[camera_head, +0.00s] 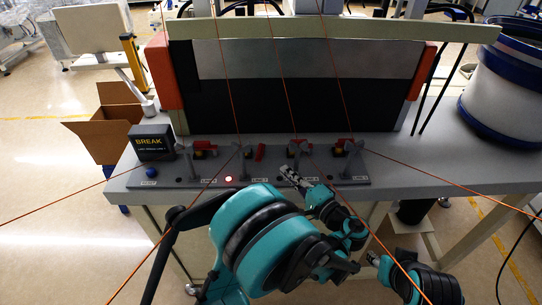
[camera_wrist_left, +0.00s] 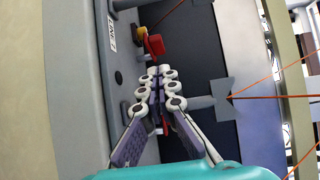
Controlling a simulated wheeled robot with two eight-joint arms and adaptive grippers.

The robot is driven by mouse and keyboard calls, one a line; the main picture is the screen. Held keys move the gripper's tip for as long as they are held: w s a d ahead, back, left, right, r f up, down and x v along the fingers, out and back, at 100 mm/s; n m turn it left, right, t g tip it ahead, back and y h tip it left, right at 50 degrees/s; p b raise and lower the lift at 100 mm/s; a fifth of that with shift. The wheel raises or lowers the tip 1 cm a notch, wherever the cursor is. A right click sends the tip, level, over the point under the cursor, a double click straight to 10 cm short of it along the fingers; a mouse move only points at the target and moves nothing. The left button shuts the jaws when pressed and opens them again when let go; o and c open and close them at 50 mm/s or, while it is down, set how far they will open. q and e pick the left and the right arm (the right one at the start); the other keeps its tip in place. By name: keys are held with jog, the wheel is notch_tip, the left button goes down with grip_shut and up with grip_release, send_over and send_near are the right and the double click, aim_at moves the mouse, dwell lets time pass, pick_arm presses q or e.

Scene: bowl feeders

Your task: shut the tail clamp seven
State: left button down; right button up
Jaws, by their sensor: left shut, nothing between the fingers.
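Several small clamps with red levers stand in a row on the grey bench panel in the head view: a left one (camera_head: 205,146), a second (camera_head: 260,152), a third (camera_head: 304,146) and a right one (camera_head: 349,146). Their labels are too small to read surely, so I cannot tell which is seven. My left gripper (camera_head: 290,173) is shut and empty at the panel's front, below the third clamp. In the left wrist view its fingertips (camera_wrist_left: 158,72) are together, pointing at a red lever (camera_wrist_left: 155,46) with a yellow part. My right gripper (camera_head: 372,258) is low at right, its fingers unclear.
A dark box marked BREAK (camera_head: 152,143) stands left on the bench. Orange wires cross the area. A black and grey board (camera_head: 300,105) stands behind the clamps. A bowl feeder (camera_head: 505,90) is at right.

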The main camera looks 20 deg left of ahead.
aim_at(262, 147)
pick_arm(q)
jog(key=shift+d, duration=0.4)
jog(key=shift+a, duration=0.15)
jog(key=b+x, duration=0.1)
jog(key=x, duration=0.4)
jog(key=b+x, duration=0.1)
jog(key=x, duration=0.3)
jog(key=shift+w+a+r, duration=0.2)
jog(key=shift+w+a, duration=0.05)
jog(key=shift+a, duration=0.05)
jog(key=shift+w+t, duration=0.1)
jog(key=shift+t, duration=0.2)
